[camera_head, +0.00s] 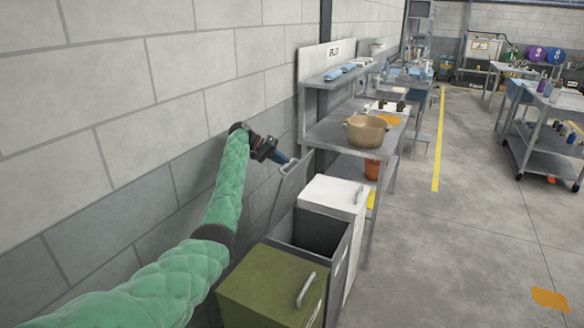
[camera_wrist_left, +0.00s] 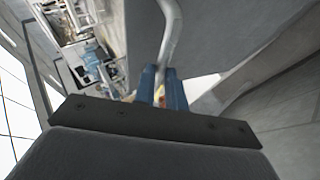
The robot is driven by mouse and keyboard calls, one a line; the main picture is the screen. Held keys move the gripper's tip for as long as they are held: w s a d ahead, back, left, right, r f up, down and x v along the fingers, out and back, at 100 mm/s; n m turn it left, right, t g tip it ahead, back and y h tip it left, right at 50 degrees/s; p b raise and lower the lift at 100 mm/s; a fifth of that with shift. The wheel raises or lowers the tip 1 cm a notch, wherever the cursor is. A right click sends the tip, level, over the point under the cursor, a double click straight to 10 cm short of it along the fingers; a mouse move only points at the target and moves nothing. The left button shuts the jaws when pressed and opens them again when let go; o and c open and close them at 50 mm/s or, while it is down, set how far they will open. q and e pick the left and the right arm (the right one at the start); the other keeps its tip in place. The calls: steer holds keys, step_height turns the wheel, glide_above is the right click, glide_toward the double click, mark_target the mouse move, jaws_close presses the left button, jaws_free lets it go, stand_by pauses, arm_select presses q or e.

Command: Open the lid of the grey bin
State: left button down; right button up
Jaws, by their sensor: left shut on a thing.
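The grey bin (camera_head: 340,255) stands between a green-lidded bin and a white-lidded bin along the wall. Its lid (camera_head: 291,188) is raised and stands nearly upright on the wall side, and the dark inside of the bin shows. My left gripper (camera_head: 286,159) is at the top of the raised lid. In the left wrist view its blue fingers (camera_wrist_left: 162,90) are shut on the lid's curved metal handle (camera_wrist_left: 172,35), with the grey lid panel (camera_wrist_left: 225,40) behind. My right gripper is not in view.
The green bin (camera_head: 262,283) and white bin (camera_head: 333,193) have closed lids. A metal workbench (camera_head: 325,137) with a brown pot (camera_head: 367,130) stands beyond. The block wall (camera_head: 120,150) is close on the left. The floor (camera_head: 450,240) to the right is open.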

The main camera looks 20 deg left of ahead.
arm_select(q)
steer(key=shift+s+a+f, duration=0.15)
steer(key=shift+a+f, duration=0.25)
steer(key=shift+f, duration=0.15)
steer(key=shift+s+a+f, duration=0.15)
steer(key=shift+a+f, duration=0.25)
steer(key=shift+f, duration=0.1)
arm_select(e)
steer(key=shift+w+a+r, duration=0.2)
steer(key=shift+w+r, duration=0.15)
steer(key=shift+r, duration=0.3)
arm_select(q)
steer(key=c, duration=1.8)
jaws_free()
steer(key=o, duration=0.3)
steer(key=shift+w+f, duration=0.15)
steer(key=shift+f, duration=0.05)
steer(key=shift+o, duration=0.2)
steer(key=d+r+b, duration=0.5)
steer(key=d+r, duration=0.6)
steer(key=shift+s+d+r+b, duration=0.25)
steer(key=shift+d+b, duration=0.05)
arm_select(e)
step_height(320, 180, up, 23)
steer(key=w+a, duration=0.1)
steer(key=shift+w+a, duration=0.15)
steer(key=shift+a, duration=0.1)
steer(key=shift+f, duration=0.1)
